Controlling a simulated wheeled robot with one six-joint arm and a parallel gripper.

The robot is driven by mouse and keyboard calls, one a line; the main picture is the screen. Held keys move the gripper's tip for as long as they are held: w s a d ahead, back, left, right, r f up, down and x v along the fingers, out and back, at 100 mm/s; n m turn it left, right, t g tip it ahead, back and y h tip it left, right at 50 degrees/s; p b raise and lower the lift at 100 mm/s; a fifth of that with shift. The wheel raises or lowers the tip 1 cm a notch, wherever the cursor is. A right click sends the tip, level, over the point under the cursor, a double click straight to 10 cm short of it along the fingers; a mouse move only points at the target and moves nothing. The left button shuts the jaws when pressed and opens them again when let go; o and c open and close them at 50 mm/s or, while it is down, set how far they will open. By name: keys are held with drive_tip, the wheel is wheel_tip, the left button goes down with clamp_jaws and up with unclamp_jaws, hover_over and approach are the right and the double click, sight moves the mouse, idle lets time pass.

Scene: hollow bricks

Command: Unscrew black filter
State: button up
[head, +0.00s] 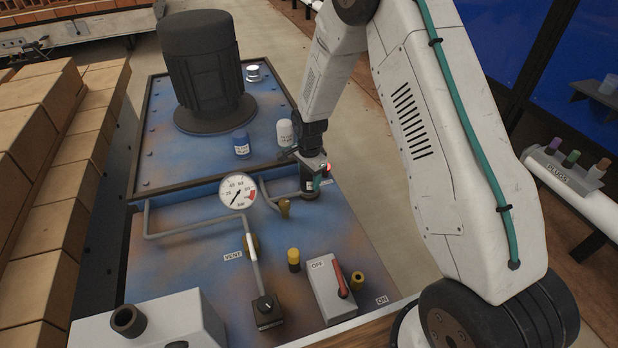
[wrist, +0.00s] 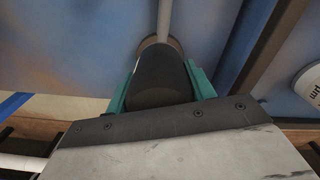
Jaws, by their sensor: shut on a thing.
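The black filter (head: 309,190) is a dark cylinder at the right edge of the blue machine top in the head view, partly hidden by my gripper (head: 318,174). In the wrist view the black filter (wrist: 160,78) fills the space between the teal fingers of my gripper (wrist: 156,88), which is shut on it. Beyond it a grey pipe (wrist: 166,18) meets a round fitting. Whether the filter's thread is still engaged cannot be seen.
A white filter (head: 285,133) and a blue filter (head: 241,144) stand behind and left of my gripper. A pressure gauge (head: 237,190), a box with a red lever (head: 330,287) and a large dark motor (head: 200,68) are on the machine. A plugs rack (head: 568,168) is at right.

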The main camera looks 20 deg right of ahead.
drive_tip(key=shift+n, duration=1.4)
drive_tip(key=shift+n, duration=1.4)
drive_tip(key=shift+n, duration=1.4)
